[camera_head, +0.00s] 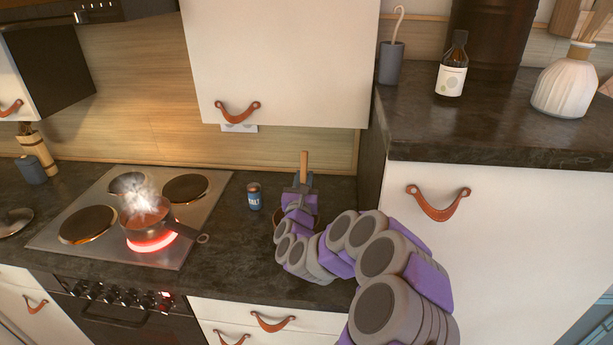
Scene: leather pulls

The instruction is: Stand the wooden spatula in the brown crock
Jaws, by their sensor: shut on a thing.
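My gripper (302,183) is above the dark counter, right of the stove, and is shut on the wooden spatula (304,163). A light wooden length of the spatula stands upright above the fingers. Its lower part is hidden by my gripper and arm. A brown rounded shape, apparently the brown crock (279,224), shows in part beside and behind my wrist. My arm covers most of it, so I cannot tell whether the spatula's lower end is inside it.
A blue salt shaker (254,197) stands just left of my gripper. A steaming pot (149,222) sits on a glowing burner of the stove (100,258). A white cabinet (283,60) hangs above. The raised counter (490,135) at right holds a bottle (453,72) and a white vase (565,85).

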